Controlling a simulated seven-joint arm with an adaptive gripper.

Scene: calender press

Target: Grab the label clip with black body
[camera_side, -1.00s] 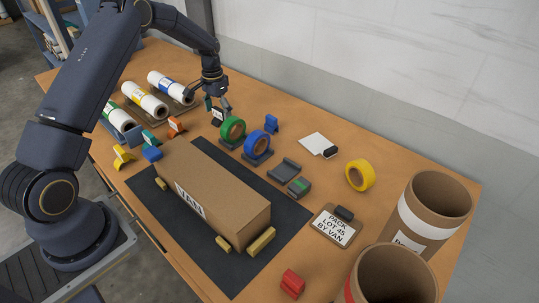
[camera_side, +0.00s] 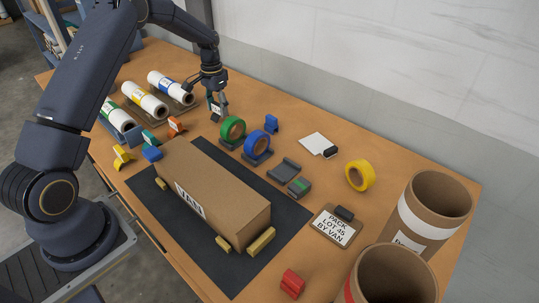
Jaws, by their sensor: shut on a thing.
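My gripper (camera_side: 218,106) points down over the back of the table, just left of the green tape roll. It is shut on a small label clip with a black body and a white label (camera_side: 215,109). The fingers cover part of the clip. At this size I cannot tell whether the clip still touches the table.
Other label clips stand around: orange (camera_side: 176,126), yellow (camera_side: 123,157), blue (camera_side: 271,123) and red (camera_side: 292,283). Green (camera_side: 232,129) and blue (camera_side: 257,145) tape rolls stand close to the right. Label rolls (camera_side: 146,101) lie left.

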